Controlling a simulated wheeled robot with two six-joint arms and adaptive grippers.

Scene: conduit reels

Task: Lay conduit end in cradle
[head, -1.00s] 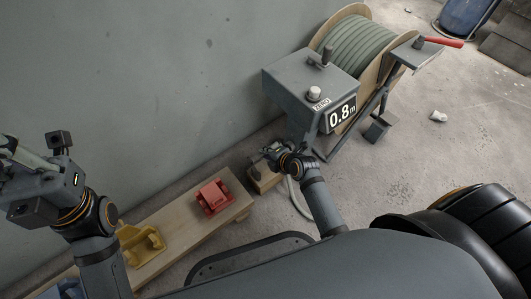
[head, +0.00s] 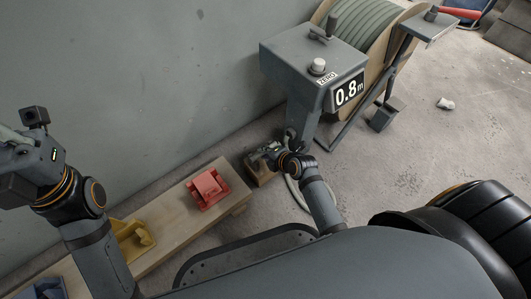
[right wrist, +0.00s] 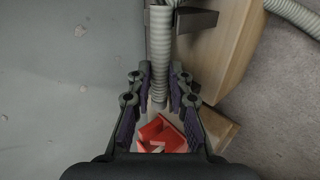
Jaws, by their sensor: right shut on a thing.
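The pale grey ribbed conduit (right wrist: 160,55) runs down between the fingers of my right gripper (right wrist: 160,85), which is shut on it near its free end. In the head view my right gripper (head: 265,152) is by a small wooden block, right of the red cradle (head: 208,188). The red cradle also shows beyond the conduit end in the right wrist view (right wrist: 162,135); the conduit is apart from it. A yellow cradle (head: 133,240) and a partly hidden blue cradle (head: 48,289) stand farther left. My left gripper (head: 15,180) is at the left edge, its fingers out of sight.
The cradles sit on a wooden plank (head: 172,212) along the grey wall (head: 130,90). A reel (head: 360,45) and a grey counter box (head: 312,65) reading 0.8 m stand at the back right. A conduit loop (head: 294,192) lies near my right arm. Open floor is at right.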

